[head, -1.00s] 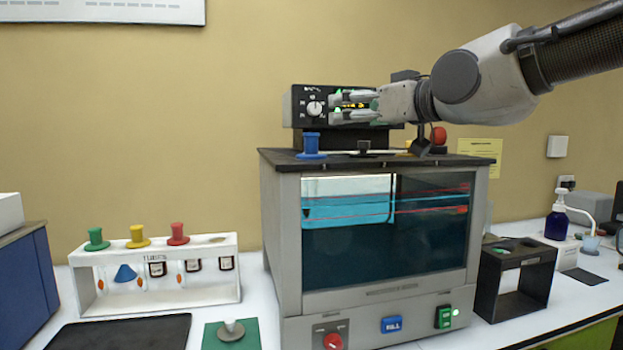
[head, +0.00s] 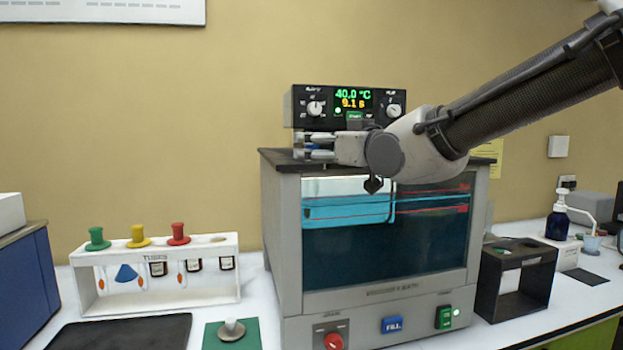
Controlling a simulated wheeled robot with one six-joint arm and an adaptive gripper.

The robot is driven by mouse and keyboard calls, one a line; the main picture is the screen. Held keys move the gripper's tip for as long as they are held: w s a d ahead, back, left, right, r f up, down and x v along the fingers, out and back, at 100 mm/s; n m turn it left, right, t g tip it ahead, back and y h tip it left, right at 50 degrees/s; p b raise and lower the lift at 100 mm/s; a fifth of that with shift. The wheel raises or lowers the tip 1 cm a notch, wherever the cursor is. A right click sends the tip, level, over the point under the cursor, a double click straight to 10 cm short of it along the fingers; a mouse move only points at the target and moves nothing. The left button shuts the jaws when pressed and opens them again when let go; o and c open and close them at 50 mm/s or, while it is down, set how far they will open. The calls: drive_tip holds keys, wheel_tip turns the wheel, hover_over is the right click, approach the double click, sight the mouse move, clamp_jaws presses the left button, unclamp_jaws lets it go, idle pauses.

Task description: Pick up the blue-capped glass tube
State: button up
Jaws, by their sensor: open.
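The blue-capped tube stands in the top of the bath. Only a small piece of its blue cap (head: 312,147) shows, between the fingers of my gripper (head: 312,146). The glass below the cap cannot be made out. My gripper is open and level, reaching in from the right just above the bath lid, with one finger above the other in the picture. I cannot tell whether the fingers touch the cap.
The bath (head: 285,230) has a glass front with blue liquid and a control box (head: 300,95) behind its lid, reading 40.0 °C. A white rack (head: 228,262) with green, yellow and red-capped tubes stands at left. A black stand (head: 530,262) is at right.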

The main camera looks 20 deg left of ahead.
drive_tip(key=shift+w+a, duration=0.35)
drive_tip(key=shift+a, duration=0.2)
drive_tip(key=c, duration=1.5)
drive_tip(key=shift+r, duration=0.15)
